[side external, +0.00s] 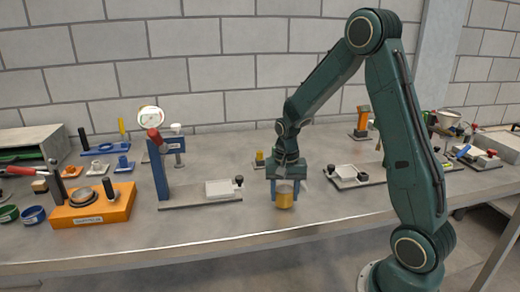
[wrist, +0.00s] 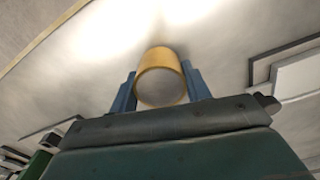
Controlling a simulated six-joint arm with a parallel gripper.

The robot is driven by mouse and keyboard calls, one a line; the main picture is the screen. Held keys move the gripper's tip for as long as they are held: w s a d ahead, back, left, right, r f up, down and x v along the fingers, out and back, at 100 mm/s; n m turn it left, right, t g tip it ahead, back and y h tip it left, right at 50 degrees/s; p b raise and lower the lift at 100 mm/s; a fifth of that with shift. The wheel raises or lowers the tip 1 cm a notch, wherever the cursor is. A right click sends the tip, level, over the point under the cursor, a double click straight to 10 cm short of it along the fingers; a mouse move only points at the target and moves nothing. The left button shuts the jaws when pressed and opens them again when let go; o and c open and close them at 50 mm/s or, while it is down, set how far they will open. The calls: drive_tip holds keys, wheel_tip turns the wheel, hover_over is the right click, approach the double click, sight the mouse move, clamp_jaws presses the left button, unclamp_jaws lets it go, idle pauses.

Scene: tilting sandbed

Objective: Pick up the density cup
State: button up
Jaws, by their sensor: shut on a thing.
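The density cup (side external: 285,199), a small yellow-orange cylinder, is between the blue fingers of my gripper (side external: 284,192) in the side external view, near the middle of the bench. My gripper is shut on the cup. Whether the cup's underside touches the bench top is hard to tell.
A blue press with a dial gauge (side external: 151,118) and a grey base plate (side external: 200,198) stand to the left. An orange block (side external: 92,206) lies farther left. Another plate with a white block (side external: 350,174) is to the right. The bench front (side external: 260,232) is clear.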

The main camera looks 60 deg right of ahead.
sight(284, 189)
wheel_tip(284, 189, up, 19)
idle(0.6)
drive_tip(key=shift+w+r, duration=0.1)
idle(0.4)
